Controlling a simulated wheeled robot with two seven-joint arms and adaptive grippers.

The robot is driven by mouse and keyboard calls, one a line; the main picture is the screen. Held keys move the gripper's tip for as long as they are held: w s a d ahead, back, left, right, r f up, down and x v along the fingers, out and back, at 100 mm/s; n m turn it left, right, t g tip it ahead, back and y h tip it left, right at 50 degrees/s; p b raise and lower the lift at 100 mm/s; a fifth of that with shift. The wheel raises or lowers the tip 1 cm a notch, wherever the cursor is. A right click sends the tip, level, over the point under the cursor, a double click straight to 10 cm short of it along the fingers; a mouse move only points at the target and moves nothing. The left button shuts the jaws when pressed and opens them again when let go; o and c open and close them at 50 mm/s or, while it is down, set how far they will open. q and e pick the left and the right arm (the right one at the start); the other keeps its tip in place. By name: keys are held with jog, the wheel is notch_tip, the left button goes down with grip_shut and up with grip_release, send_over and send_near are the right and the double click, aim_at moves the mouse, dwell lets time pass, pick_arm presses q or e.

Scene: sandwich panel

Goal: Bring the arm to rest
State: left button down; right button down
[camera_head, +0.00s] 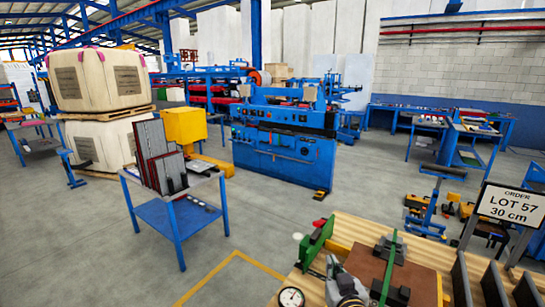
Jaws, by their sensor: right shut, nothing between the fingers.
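My right gripper (338,270) shows at the bottom edge, low over the wooden bench (345,227). It is shut and empty, and the rest of its arm is mostly out of frame. A brown panel (405,272) lies on the bench just right of the gripper, with a long green bar (392,262) across it. My left gripper is not in view.
A green and red tool (316,243) and a round dial gauge (291,297) are left of the gripper. Dark upright plates (461,280) and an "ORDER LOT 57 30 cm" sign (508,205) stand right. A blue table (170,213) is farther left; open floor lies between.

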jog(key=s+d+f+n+g, duration=0.1)
jog(key=s+d+f+g, duration=0.2)
jog(key=s+f+g, duration=0.55)
jog(key=s+d+f+g, duration=0.3)
jog(key=s+f+g, duration=0.1)
jog(key=s+f, duration=1)
jog(key=f, duration=1.4)
jog(key=s+f, duration=0.2)
jog(key=f, duration=1.3)
jog(key=s+d+f+g, duration=0.1)
jog(key=s+d+f, duration=0.1)
jog(key=s+f, duration=0.8)
jog(key=s+d+f+g, duration=0.1)
jog(key=s+d+f, duration=0.1)
jog(key=s+f, duration=0.8)
jog(key=shift+s+f+n, duration=0.25)
jog(key=shift+s+n, duration=0.05)
jog(key=shift+s, duration=0.8)
